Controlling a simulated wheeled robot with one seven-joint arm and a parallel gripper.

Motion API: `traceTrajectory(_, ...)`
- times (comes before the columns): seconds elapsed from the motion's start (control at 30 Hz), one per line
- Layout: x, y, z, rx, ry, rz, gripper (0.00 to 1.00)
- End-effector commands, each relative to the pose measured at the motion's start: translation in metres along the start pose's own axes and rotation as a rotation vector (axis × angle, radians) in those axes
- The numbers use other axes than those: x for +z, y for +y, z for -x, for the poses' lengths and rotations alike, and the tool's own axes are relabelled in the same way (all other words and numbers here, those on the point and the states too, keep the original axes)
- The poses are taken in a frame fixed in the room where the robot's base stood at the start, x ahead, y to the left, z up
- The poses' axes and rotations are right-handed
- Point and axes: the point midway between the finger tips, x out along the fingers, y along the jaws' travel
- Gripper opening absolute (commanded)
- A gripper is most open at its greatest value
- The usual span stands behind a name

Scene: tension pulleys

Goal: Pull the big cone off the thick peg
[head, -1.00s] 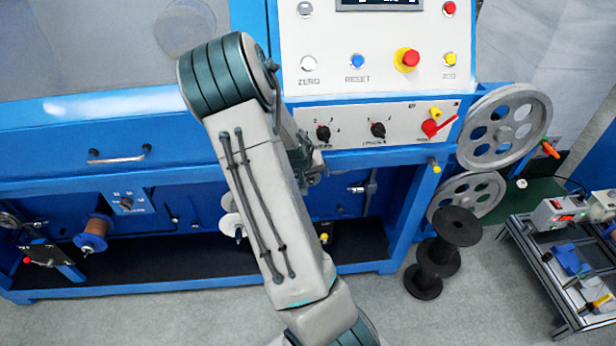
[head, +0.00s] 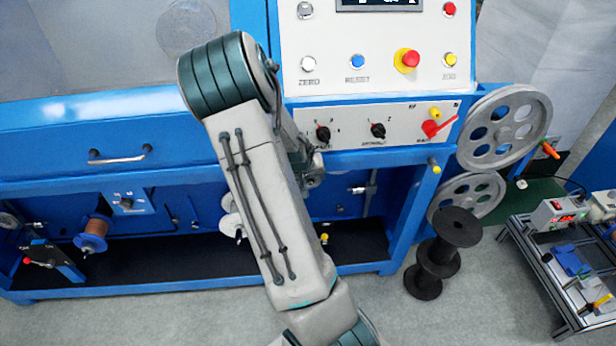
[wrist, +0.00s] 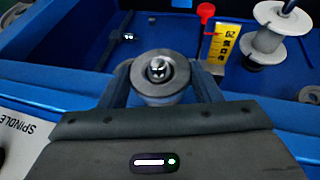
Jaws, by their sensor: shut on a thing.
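The big cone (wrist: 146,84) shows end-on in the wrist view as a grey round piece with a dark rim. The bright metal tip of the thick peg (wrist: 158,69) shows in its central hole, so the cone is around the peg. My gripper (wrist: 160,88) is shut on the cone, with one dark finger on each side. How far the cone sits along the peg cannot be told from this end-on view. In the head view my arm hides the gripper, cone and peg.
In the wrist view, a white spool (wrist: 268,38), a yellow label (wrist: 226,45) and a red knob (wrist: 206,10) are at upper right. In the head view, the control panel (head: 345,112) overhangs the recess. Black spools (head: 440,255) stand on the floor at right.

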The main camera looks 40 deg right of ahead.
Motion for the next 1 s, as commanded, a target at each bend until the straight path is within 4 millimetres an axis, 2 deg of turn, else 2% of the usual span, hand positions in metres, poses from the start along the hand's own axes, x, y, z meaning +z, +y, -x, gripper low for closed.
traceTrajectory(1.0, 0.019, 0.000, 0.008, 0.000, 0.001, 0.001, 0.32)
